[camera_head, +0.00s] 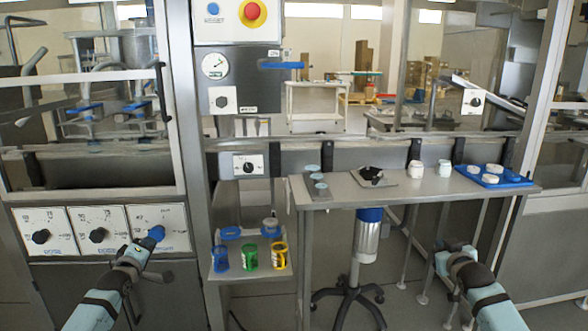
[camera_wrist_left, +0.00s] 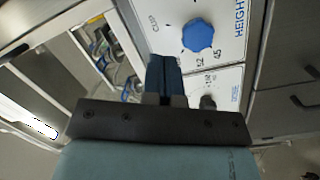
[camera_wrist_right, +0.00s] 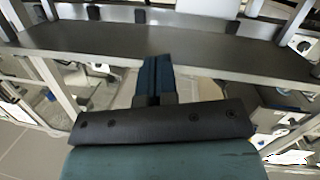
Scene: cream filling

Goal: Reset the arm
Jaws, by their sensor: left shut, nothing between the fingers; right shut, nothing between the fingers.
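My left gripper (camera_head: 142,246) is at the lower left of the head view, in front of the right-hand panel (camera_head: 170,240) of the row of dials. In the left wrist view its blue fingers (camera_wrist_left: 164,78) are closed together and empty. A blue knob (camera_wrist_left: 198,35) on a white panel marked HEIGHT shows beyond the fingertips; I cannot tell the exact gap. My right gripper (camera_head: 456,250) is at the lower right, in front of and below the table's edge. In the right wrist view its fingers (camera_wrist_right: 155,78) are shut and empty, with the tabletop edge beyond.
The metal table (camera_head: 340,195) holds a blue tray (camera_head: 505,180) with white pieces, two white jars (camera_head: 430,168) and small discs. A lower shelf (camera_head: 228,274) bears blue, green and yellow cups. A red emergency button (camera_head: 253,13) is above.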

